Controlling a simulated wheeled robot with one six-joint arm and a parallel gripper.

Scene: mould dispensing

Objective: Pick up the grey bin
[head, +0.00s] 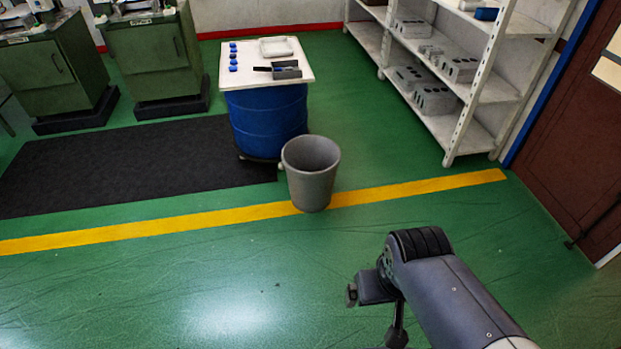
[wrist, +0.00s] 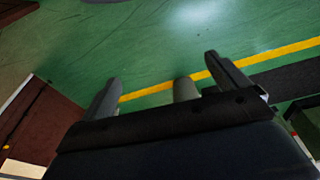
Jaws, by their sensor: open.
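The grey bin (head: 311,178) stands upright and open-topped on the green floor, on the yellow line, just in front of the blue drum. In the wrist view, part of a grey form that looks like the bin (wrist: 185,89) shows beyond my gripper, between its fingers in the picture. My gripper (wrist: 162,68) is open, its two fingers spread, with nothing held. In the head view my arm reaches in from the lower right, apart from the bin; the fingers cannot be made out clearly there.
The blue drum (head: 265,120) bears a white board (head: 262,78) with small blue pieces and a tray. A black mat (head: 120,165) lies left. White shelves (head: 455,130) and a brown door (head: 575,130) stand right. The green floor in front is clear.

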